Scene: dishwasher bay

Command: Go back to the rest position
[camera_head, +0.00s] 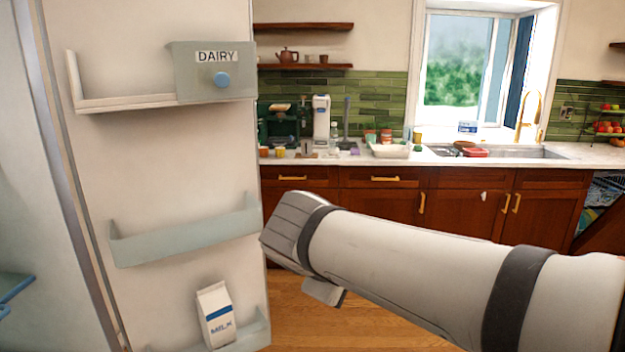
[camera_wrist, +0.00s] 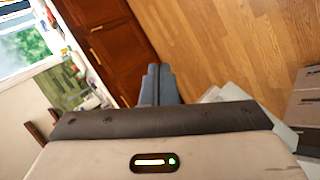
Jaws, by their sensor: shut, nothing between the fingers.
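My gripper (camera_wrist: 158,72) shows in the wrist view, with its two blue-grey fingers together and nothing between them. It points out over the wooden floor and is apart from any object. In the head view my arm reaches in from the right edge towards the open fridge door (camera_head: 170,150). The gripper's fingers are hidden there behind the arm's end.
The fridge door at left has a dairy box (camera_head: 215,70), an empty middle shelf (camera_head: 185,232) and a milk carton (camera_head: 215,315) in the low shelf. Wooden cabinets (camera_head: 380,205) and a cluttered counter (camera_head: 400,158) stand behind. Bare floor (camera_head: 310,325) lies between.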

